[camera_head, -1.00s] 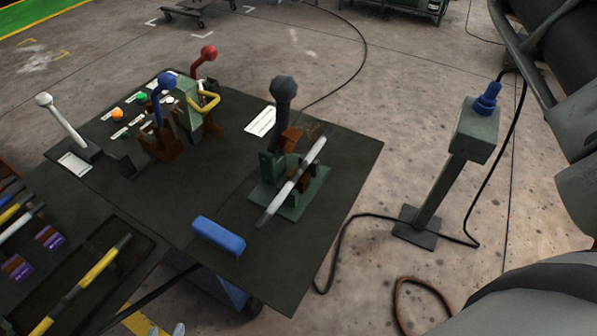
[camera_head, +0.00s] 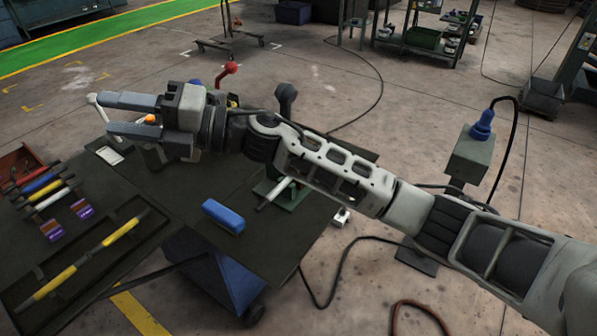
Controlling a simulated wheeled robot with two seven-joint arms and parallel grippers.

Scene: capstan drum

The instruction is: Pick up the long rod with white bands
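My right gripper (camera_head: 105,115) reaches in from the right, high over the table's far left part. A long rod (camera_head: 88,258) lies in a dark tray (camera_head: 28,323) at the lower left. It has yellow lengths and a dark middle; I cannot clearly make out white bands. Shorter rods lie beyond it: blue (camera_head: 38,183), yellow (camera_head: 45,189) and white (camera_head: 53,199). A pale rod (camera_head: 275,193) rests in a green bracket, partly hidden by my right arm. My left gripper is not in view.
The dark table (camera_head: 180,195) carries a blue block (camera_head: 223,216), a grey-knobbed lever (camera_head: 286,93) and a red-knobbed lever (camera_head: 229,69). A post with a blue top (camera_head: 482,127) stands right, its cable on the floor. My arm hides much of the table's far side.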

